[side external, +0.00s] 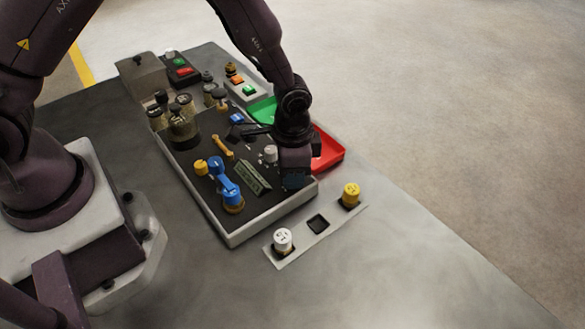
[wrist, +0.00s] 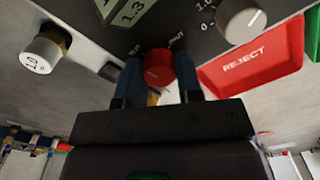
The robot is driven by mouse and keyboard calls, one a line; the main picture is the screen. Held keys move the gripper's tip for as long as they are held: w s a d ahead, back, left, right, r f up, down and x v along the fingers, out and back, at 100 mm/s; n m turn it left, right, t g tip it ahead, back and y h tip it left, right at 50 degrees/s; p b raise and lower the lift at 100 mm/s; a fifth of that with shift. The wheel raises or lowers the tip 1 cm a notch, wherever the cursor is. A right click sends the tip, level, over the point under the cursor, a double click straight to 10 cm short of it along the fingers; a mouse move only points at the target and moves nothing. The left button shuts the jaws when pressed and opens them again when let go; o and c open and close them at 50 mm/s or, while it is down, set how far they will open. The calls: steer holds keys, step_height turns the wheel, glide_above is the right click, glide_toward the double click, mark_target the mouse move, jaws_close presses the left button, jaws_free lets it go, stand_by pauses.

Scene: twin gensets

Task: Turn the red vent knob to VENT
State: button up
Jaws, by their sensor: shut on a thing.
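The red vent knob (wrist: 158,67) shows in the wrist view on the dark panel, between the two blue fingers of my gripper (wrist: 161,82). The fingers are shut on its sides. Small white lettering is printed on the panel beyond the knob, too small to read surely. I cannot tell which mark the knob points to. In the side external view my gripper (side external: 296,182) reaches down to the near right corner of the panel (side external: 205,200). It hides the red knob there.
A red tray marked REJECT (wrist: 253,68) and a grey dial (wrist: 241,20) are close on the right in the wrist view. A blue lever (side external: 229,186), white-capped piece (side external: 283,240), yellow-capped piece (side external: 350,194) and green tray (side external: 262,109) stand around. The front right table is clear.

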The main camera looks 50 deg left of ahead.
steer(key=shift+n, duration=0.9)
steer(key=o, duration=0.9)
steer(key=shift+o, duration=0.2)
steer(key=shift+r, duration=0.1)
step_height(320, 180, up, 13)
